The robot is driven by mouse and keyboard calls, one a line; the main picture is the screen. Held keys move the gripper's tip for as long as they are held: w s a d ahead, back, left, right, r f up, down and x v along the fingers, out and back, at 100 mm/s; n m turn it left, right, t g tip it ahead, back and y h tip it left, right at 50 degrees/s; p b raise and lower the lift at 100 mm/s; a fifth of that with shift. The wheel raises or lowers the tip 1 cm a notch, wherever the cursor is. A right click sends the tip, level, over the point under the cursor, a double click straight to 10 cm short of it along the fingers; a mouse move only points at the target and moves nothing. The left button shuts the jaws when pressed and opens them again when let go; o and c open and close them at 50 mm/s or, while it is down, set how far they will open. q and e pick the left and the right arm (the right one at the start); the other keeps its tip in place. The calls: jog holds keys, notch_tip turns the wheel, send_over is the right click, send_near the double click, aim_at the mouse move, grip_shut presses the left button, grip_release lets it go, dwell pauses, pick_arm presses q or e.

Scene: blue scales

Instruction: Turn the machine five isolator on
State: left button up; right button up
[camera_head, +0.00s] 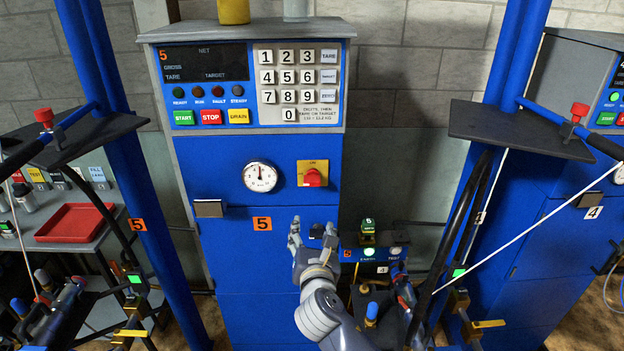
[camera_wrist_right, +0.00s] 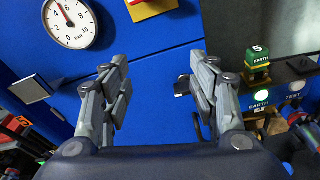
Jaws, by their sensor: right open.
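The machine five cabinet (camera_head: 225,262) is blue, with an orange "5" label on its front. Its isolator (camera_head: 313,175) is a red rotary knob on a yellow plate, right of the round gauge. In the right wrist view only the lower part of the yellow plate (camera_wrist_right: 152,8) shows at the top edge. My right gripper (camera_head: 312,231) is below the isolator, in front of the cabinet and apart from the knob. In the right wrist view its two fingers (camera_wrist_right: 158,85) are spread with nothing between them. My left gripper is not seen.
The pressure gauge (camera_head: 260,177) is left of the isolator. A keypad and display panel (camera_head: 250,85) is above. A green earth block (camera_head: 367,232) stands on a small box at right. A dark shelf (camera_head: 520,130) and blue posts flank the cabinet.

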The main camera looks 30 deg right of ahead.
aim_at(312, 183)
notch_tip(312, 183, up, 7)
jog(key=w+d+n+t+h, duration=0.1)
jog(key=n, duration=0.2)
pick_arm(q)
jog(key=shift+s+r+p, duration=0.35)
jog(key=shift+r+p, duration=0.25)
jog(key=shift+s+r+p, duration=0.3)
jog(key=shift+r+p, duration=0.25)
pick_arm(e)
jog(key=x, duration=1)
jog(key=shift+r, duration=0.2)
jog(key=shift+c, duration=0.6)
jog(key=c, duration=1)
